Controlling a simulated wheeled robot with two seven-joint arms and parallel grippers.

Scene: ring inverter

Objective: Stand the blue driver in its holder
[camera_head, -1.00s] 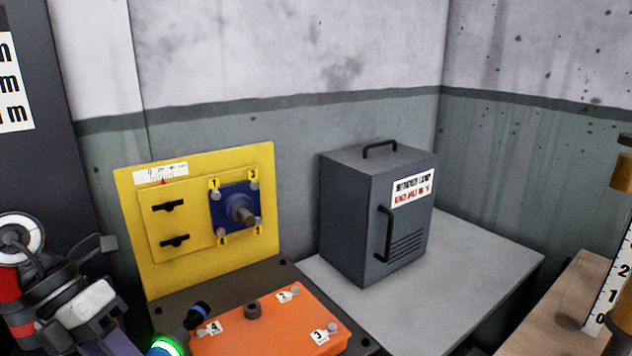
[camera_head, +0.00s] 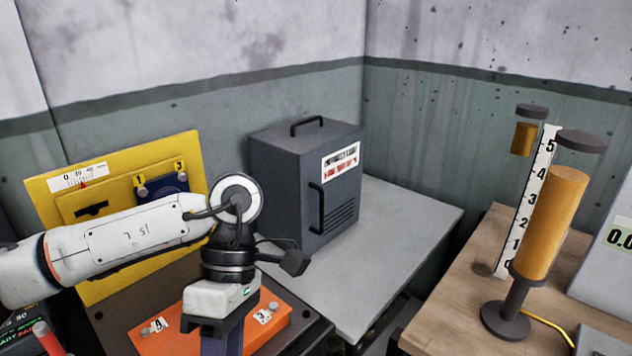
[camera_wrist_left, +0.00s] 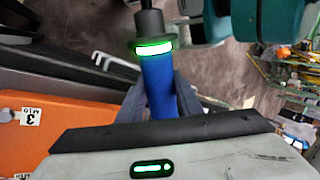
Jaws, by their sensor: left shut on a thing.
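The blue driver (camera_wrist_left: 156,84) shows in the left wrist view, with a blue handle, a lit green-white ring and a dark chuck at its top end. My left gripper (camera_wrist_left: 160,98) is shut on its handle, one finger on each side. In the head view my left gripper (camera_head: 222,343) points down in front of the orange cover, at the bottom edge. The driver cannot be made out there, hidden or below the frame. I cannot make out the driver's holder in either view. My right gripper is not in view.
The orange cover (camera_head: 160,338) with numbered bolts lies below my left arm. The yellow panel (camera_head: 50,205) stands behind it. A dark grey cabinet (camera_head: 280,185) stands on the grey table (camera_head: 400,225). An orange cylinder on a stand (camera_head: 550,225) is at right. The table's right part is clear.

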